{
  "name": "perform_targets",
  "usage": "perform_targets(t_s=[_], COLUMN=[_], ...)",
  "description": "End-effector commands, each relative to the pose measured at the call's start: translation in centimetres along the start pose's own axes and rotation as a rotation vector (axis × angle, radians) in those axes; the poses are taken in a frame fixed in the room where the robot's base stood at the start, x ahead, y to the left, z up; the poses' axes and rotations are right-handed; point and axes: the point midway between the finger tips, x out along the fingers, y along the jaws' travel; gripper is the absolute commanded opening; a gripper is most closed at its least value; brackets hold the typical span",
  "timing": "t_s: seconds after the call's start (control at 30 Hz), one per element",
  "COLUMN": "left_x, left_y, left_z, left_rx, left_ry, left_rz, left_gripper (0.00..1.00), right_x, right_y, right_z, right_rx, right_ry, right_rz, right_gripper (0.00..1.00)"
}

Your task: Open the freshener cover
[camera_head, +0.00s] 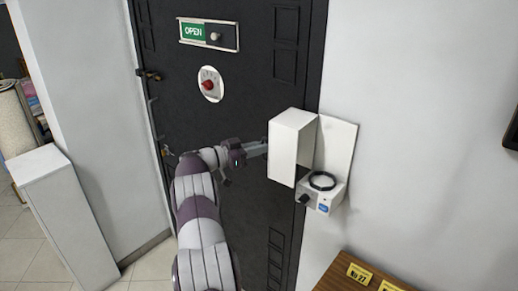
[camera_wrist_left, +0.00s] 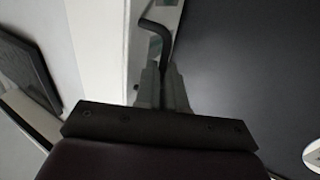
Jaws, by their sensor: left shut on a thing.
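The white freshener cover (camera_head: 292,147) is swung out to the left from its white back plate (camera_head: 338,150) on the wall. The freshener base (camera_head: 321,194) shows below, with a black ring on top and a dark knob at its front left. My left gripper (camera_head: 264,147) is at the cover's left side. In the left wrist view its fingers (camera_wrist_left: 163,80) are closed on a black hooked handle (camera_wrist_left: 157,32) beside a white panel. My right gripper is not in view.
A dark door (camera_head: 225,120) with an OPEN sign (camera_head: 208,34) and a red knob (camera_head: 209,85) stands behind my left arm. A wooden surface (camera_head: 345,279) with yellow number tags is at the lower right. A white pedestal (camera_head: 62,205) stands at the left.

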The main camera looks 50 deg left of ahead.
Motion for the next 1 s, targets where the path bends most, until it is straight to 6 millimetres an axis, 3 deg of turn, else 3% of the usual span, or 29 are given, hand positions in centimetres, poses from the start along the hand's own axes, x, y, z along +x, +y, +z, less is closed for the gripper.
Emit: perform_targets(t_s=[0.07, 0.1, 0.13, 0.17, 0.43, 0.53, 0.8, 1.0], left_x=[0.0, 0.0, 0.0, 0.0, -0.1, -1.2, -8.3, -11.9], left_y=[0.0, 0.0, 0.0, 0.0, 0.0, -0.1, 0.0, 0.0], left_z=[-0.2, -0.2, -0.2, -0.1, 0.0, 0.2, 0.5, 0.1], left_rx=[0.0, 0.0, 0.0, 0.0, 0.0, 0.001, 0.001, 0.001], left_ry=[0.002, 0.002, 0.002, 0.002, 0.001, 0.0, 0.001, 0.001], left_rz=[0.0, 0.0, 0.0, 0.0, 0.0, -0.002, -0.004, -0.001], left_gripper=[0.0, 0.22, 0.32, 0.35, 0.35, 0.35, 0.35, 0.35], right_x=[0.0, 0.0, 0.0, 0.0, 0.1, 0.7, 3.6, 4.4], right_y=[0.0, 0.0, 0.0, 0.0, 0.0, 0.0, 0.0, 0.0], right_z=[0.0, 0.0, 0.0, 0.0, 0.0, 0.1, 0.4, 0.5], right_rx=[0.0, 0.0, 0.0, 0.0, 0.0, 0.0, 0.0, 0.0], right_ry=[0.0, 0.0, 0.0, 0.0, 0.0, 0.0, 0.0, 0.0], right_rz=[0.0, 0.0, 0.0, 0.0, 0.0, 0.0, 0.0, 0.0], right_gripper=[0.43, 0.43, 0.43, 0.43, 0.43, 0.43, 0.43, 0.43])
